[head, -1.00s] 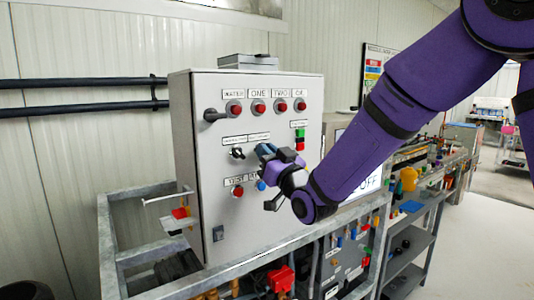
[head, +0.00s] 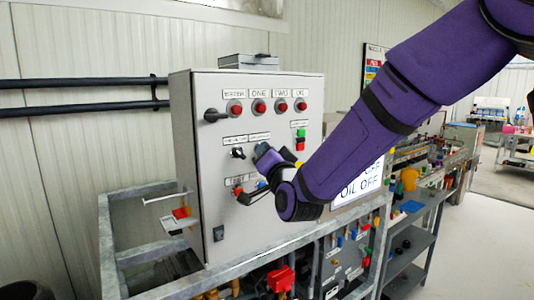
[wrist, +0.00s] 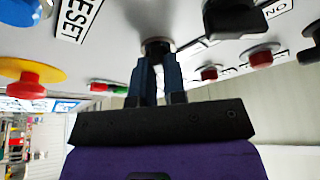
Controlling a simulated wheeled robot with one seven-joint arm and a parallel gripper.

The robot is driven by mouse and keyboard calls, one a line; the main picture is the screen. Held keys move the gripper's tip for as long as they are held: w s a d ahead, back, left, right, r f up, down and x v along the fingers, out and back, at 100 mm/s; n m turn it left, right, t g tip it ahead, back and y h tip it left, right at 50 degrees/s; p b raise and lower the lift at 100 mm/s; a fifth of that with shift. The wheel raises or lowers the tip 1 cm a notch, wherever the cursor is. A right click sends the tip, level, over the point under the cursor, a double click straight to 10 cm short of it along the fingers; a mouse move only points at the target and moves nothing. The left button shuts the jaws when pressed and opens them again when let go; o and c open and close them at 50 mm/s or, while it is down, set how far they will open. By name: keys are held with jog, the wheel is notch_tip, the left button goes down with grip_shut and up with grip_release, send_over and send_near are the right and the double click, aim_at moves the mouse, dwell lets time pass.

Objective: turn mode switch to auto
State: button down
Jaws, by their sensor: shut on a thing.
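My gripper (head: 264,153) is at the front of the grey control cabinet (head: 205,240), at the right of the two black rotary switches in the middle row. In the wrist view my blue fingers (wrist: 157,68) are shut on a black switch knob (wrist: 157,46) from both sides. In the head view my gripper hides this knob. The left black switch (head: 238,153) stands free; a black switch also shows close by in the wrist view (wrist: 235,18). The small labels above the switches are too blurred to read.
Red lamps (head: 259,106) line the cabinet's top, with a black handle (head: 215,115) at left. A green and red button pair (head: 300,140) sits right of my gripper. A red button (head: 238,190) and a blue button (wrist: 22,12) by the RESET label are below it.

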jog(key=shift+m+h, duration=0.4)
jog(key=shift+m, duration=0.4)
jog(key=c, duration=1.2)
grip_release()
jog(key=shift+s, duration=0.1)
jog(key=v, duration=1)
jog(key=shift+s+d, duration=0.1)
jog(key=shift+s, duration=0.2)
